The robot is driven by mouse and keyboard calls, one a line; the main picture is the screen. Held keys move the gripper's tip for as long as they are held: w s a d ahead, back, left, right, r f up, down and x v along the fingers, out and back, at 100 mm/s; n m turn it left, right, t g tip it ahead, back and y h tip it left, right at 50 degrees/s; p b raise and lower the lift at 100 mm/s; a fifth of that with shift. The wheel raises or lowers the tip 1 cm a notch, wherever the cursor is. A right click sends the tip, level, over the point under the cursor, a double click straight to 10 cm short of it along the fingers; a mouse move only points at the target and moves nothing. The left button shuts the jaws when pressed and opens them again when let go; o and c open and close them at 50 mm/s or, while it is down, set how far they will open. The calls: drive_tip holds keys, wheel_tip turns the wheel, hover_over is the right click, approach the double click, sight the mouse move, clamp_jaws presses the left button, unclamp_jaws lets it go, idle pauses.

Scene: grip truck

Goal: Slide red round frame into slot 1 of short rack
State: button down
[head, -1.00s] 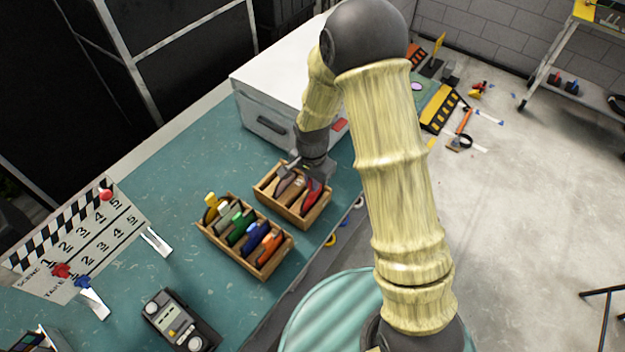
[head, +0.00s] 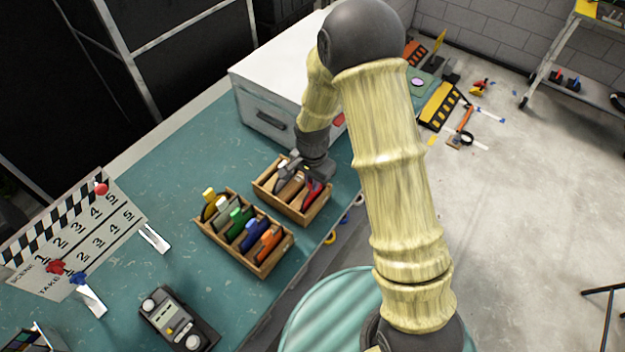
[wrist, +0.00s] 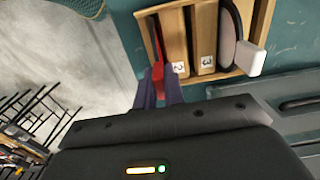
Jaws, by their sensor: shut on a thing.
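The short rack (head: 268,195) is a wooden box on the teal table. My gripper (wrist: 160,88) is shut on the tab of the red round frame (wrist: 157,72), at the rack's end beside label 2. The red frame (head: 313,188) is seen nearly edge-on, low at the right end of the rack, apparently in the first slot. Its lower edge is hidden, so I cannot tell if it touches the bottom. A grey frame with a white tab (wrist: 250,58) stands beyond label 3.
A longer wooden rack (head: 222,243) with several coloured frames stands close by on the left. A large grey-white case (head: 265,115) is behind the short rack. The table edge is near on the right. A light meter (head: 180,320) and clapperboard (head: 75,240) lie farther left.

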drive_tip(key=shift+f+b, duration=0.3)
drive_tip(key=shift+f, duration=0.15)
drive_tip(key=c, duration=1.4)
unclamp_jaws()
drive_tip(key=shift+r, duration=0.2)
wheel_tip(320, 180, up, 17)
drive_tip(key=b, duration=0.3)
